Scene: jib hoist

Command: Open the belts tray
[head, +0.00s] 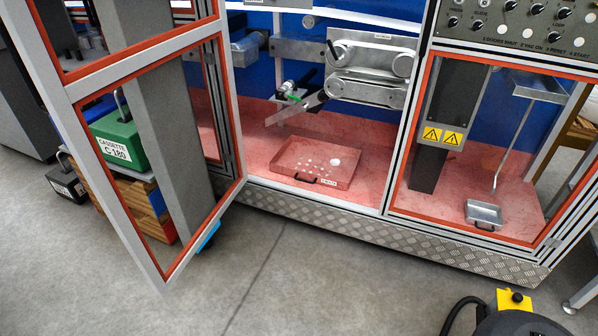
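A low red tray (287,167) lies on the red floor of the machine cabinet, behind the open left door. It has a black handle (307,179) on its front side and a small white label (329,183) whose print is too small to read surely. Several small pale round spots or parts and one larger white disc show inside its outline. I cannot tell whether this is the belts tray or whether it slides.
The framed door (150,160) stands swung out at left. Beyond it are a green cassette (118,140) and wooden blocks. A small metal tray (483,214) sits behind the right panel. The grey floor (300,275) in front is clear.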

